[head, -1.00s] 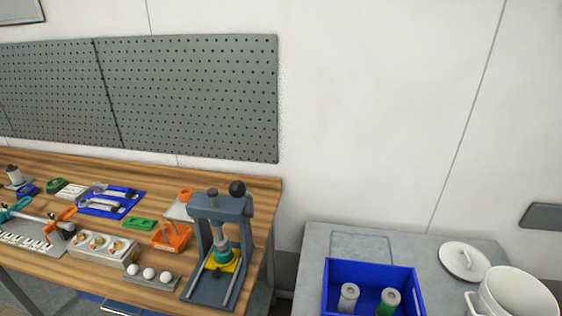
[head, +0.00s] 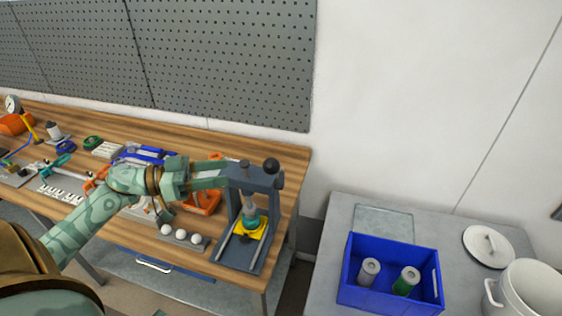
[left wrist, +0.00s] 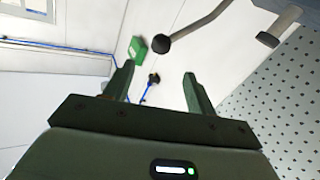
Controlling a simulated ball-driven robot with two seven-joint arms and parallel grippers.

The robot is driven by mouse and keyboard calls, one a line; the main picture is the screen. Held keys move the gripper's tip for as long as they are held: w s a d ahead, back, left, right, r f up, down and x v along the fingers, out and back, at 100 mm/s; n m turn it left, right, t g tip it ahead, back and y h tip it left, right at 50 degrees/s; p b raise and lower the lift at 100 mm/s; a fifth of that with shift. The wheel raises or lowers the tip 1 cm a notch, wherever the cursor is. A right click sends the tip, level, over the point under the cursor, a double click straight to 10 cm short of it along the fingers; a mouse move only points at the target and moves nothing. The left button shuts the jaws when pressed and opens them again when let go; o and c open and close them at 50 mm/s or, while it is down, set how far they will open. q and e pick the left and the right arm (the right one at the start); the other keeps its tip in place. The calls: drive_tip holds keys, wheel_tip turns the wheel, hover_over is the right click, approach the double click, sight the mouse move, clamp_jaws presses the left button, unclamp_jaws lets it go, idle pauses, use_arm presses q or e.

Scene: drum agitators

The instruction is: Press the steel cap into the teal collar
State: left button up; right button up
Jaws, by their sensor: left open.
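The grey-blue press (head: 263,181) stands at the right end of the wooden bench. Its lever ends in a dark ball knob (head: 271,166). The teal collar (head: 251,223) sits on a yellow base in the press, under the ram. A grey metal piece shows just above the collar; I cannot tell the steel cap from the ram there. My left gripper (head: 226,172) is open and empty, at the upper left of the press. In the left wrist view, the knob (left wrist: 163,45) and lever lie beyond the open fingers, apart from them.
White balls (head: 181,234) on a grey holder and an orange tray (head: 203,203) lie left of the press. A grey side table to the right holds a blue crate (head: 353,289) with two spools, a lid (head: 489,246) and a white pot (head: 527,293). The pegboard (head: 225,60) hangs behind.

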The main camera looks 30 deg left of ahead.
sight(279, 164)
use_arm(q)
drive_tip(key=p+x, duration=0.2)
drive_tip(key=x, duration=1.2)
drive_tip(key=shift+w+d+p, duration=0.1)
drive_tip(key=shift+w+p, duration=0.15)
drive_tip(key=shift+p, duration=0.1)
